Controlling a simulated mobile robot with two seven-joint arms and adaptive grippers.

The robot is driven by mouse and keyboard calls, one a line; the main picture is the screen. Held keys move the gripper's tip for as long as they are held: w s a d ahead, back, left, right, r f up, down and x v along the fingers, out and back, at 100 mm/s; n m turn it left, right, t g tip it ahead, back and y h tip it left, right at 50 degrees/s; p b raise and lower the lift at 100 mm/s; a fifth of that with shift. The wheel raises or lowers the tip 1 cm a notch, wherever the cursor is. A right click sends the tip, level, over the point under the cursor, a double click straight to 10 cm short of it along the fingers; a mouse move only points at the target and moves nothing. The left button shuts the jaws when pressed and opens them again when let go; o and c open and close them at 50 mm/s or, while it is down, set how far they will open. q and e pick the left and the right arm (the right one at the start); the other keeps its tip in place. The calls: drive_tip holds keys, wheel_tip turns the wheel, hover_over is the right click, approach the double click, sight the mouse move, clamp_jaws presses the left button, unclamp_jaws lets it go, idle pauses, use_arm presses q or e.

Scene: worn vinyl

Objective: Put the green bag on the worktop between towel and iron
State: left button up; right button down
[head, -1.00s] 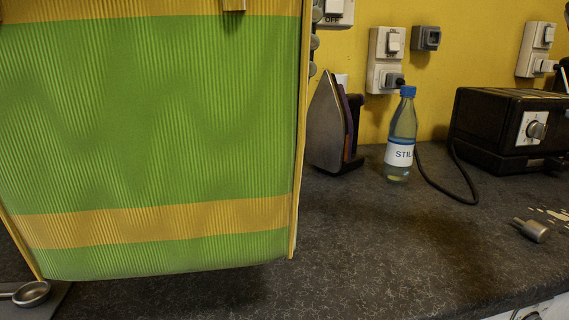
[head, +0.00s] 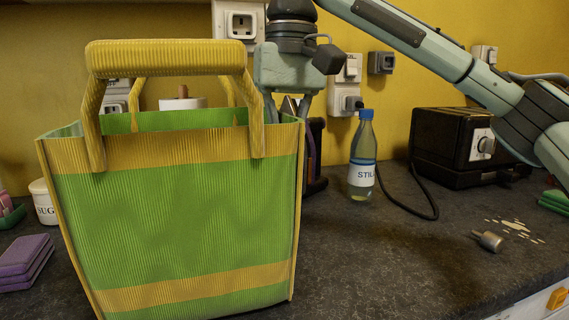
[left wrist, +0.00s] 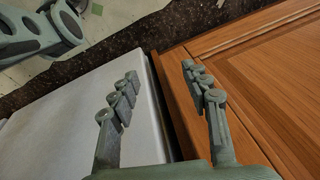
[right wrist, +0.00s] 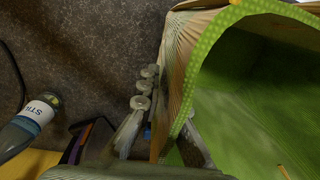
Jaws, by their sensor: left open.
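The green bag (head: 190,230), with yellow bands and yellow handles, is upright in front of me over the worktop (head: 390,265). I cannot tell whether its base touches. My right gripper (head: 287,108) straddles its back right rim, one finger inside and one outside; in the right wrist view the bag wall (right wrist: 175,60) runs between the fingers. The iron (head: 316,165) stands behind the bag, partly hidden by gripper and bag. A folded purple stack (head: 22,262), perhaps the towel, lies left of the bag. My left gripper (left wrist: 160,85) is open and empty, above a white surface and wooden panel.
A water bottle (head: 362,160) stands right of the iron, with a black cable beside it. A black toaster-like box (head: 450,145) is further right. A small metal piece (head: 488,241) lies near a pale spill. A white sugar pot (head: 43,203) is at left.

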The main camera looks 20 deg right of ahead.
drive_tip(key=shift+r, duration=0.1)
drive_tip(key=c, duration=2.2)
unclamp_jaws()
drive_tip(key=shift+f, duration=0.2)
drive_tip(key=o, duration=0.5)
drive_tip(key=r, duration=1.2)
drive_tip(key=shift+d+r, duration=0.15)
drive_tip(key=shift+d, duration=0.15)
